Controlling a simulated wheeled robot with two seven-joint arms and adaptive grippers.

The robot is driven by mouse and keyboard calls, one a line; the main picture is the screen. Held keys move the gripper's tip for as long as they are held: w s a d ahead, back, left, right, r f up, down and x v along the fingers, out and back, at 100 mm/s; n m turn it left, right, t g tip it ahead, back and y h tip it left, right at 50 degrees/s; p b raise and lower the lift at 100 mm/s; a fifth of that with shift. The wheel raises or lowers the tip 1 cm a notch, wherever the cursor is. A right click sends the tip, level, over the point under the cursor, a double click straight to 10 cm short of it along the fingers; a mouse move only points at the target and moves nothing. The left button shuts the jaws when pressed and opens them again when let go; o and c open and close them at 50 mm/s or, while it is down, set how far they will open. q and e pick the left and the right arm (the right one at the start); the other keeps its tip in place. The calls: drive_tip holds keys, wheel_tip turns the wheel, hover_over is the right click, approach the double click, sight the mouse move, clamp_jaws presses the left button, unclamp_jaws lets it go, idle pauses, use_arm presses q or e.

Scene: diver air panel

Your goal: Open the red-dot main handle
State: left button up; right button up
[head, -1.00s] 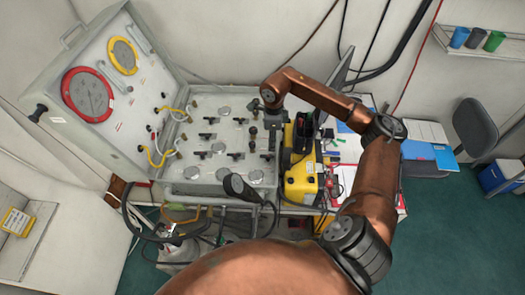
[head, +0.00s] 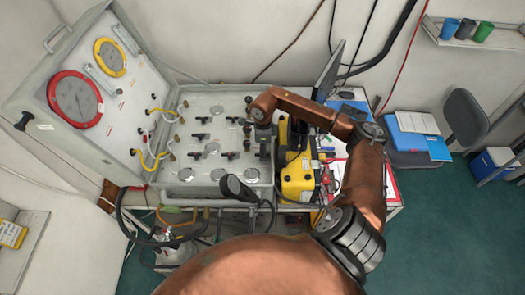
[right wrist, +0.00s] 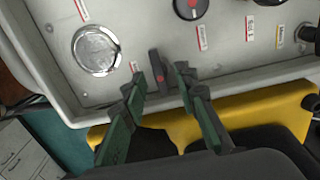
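The main handle (right wrist: 158,68) is a dark narrow bar with a red dot, near the panel's edge in the right wrist view. It stands on the grey valve panel (right wrist: 130,18), which also shows in the head view (head: 201,112). My right gripper (right wrist: 160,79) is open, with one green-and-black finger on each side of the handle. I cannot tell whether either finger touches it. In the head view my right gripper (head: 262,145) is over the panel's right edge, and the handle cannot be made out there. My left gripper is out of view.
A yellow case (head: 297,180) stands right beside the panel. The raised lid with a red-rimmed gauge (head: 75,99) stands at the left. A dark round knob with a red centre (right wrist: 190,5) is near the handle. A black handset-like object (head: 236,188) is at the panel's front.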

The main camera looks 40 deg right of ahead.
drive_tip(key=shift+w, duration=0.1)
drive_tip(key=shift+c, duration=0.7)
clamp_jaws()
